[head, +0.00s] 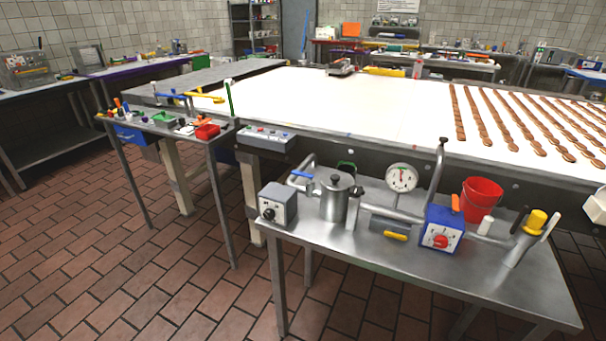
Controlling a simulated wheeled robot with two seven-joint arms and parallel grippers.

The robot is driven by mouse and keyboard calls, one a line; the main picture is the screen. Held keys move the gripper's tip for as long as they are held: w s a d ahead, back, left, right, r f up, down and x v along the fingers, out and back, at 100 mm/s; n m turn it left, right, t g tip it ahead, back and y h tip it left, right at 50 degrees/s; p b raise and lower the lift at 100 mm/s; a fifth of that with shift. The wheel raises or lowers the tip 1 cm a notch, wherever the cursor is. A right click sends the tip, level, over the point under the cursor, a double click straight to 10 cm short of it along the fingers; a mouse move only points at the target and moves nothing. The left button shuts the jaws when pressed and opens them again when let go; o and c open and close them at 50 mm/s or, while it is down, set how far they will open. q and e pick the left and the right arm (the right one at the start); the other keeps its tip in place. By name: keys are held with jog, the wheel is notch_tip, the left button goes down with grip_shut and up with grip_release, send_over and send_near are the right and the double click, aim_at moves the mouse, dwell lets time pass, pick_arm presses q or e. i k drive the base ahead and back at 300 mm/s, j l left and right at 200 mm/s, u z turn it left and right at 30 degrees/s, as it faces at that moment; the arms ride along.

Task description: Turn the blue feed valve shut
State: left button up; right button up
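A blue lever handle (302,174) sits on a bent metal pipe at the back left of the steel side table (400,285), left of a lidded metal pot. It slants slightly down to the right. A blue box (441,238) with a white face, a red knob and an upright orange lever stands further right on the same table. I cannot tell for certain from this view which of the two is the feed valve; the blue lever on the pipe looks like a valve handle. Neither of my grippers shows.
The metal pot (336,199), a grey box with a black knob (278,204), a round gauge (401,178) and a red bucket (481,198) crowd the table. A tall bent pipe (438,180) rises mid-table. Brick-tiled floor lies open at left.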

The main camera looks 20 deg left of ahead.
aim_at(309, 177)
jog(key=i+j+z, duration=0.15)
jog(key=j, duration=0.35)
jog(key=i+j+z, duration=0.2)
jog(key=j, duration=0.25)
jog(key=j+z, duration=0.15)
jog(key=j, duration=0.35)
